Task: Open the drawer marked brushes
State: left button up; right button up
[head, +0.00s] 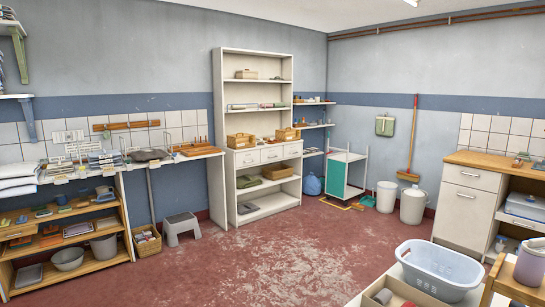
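A tall cream shelf unit (217,110) stands against the back wall. It has a row of three small drawers: a left drawer (247,158), a middle drawer (271,154) and a right drawer (293,150). All three look shut. A white cabinet at the right has a shut upper drawer (471,178) with a bar handle, above a larger front (464,216). I cannot read any marking on these drawers, so I cannot tell which is marked brushes. Neither of my grippers shows in the head view.
The red worn floor (215,262) is open in the middle. A grey step stool (181,228) and a basket (147,241) stand left of the shelf unit. A blue tub (440,268) is at the front right. Bins (413,207) and a broom (412,140) stand at the back right.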

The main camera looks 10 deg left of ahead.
aim_at(275, 152)
jog(key=i+u, duration=0.25)
jog(key=i, duration=0.45)
jog(key=i+l+u, duration=0.1)
jog(key=i+u, duration=0.2)
jog(key=i, duration=0.4)
jog(key=i+j+u, duration=0.15)
jog(key=i+u, duration=0.15)
jog(key=i, duration=0.55)
jog(key=i+u, duration=0.25)
jog(key=i, duration=0.55)
jog(key=i+l+z, duration=0.25)
jog(key=i+z, duration=0.2)
jog(key=i, duration=0.25)
jog(key=i+z, duration=0.5)
jog(key=i, duration=0.2)
jog(key=i+j+z, duration=0.25)
jog(key=i+z, duration=0.2)
jog(key=i, duration=0.25)
jog(key=i+z, duration=0.15)
jog(key=i, duration=2.25)
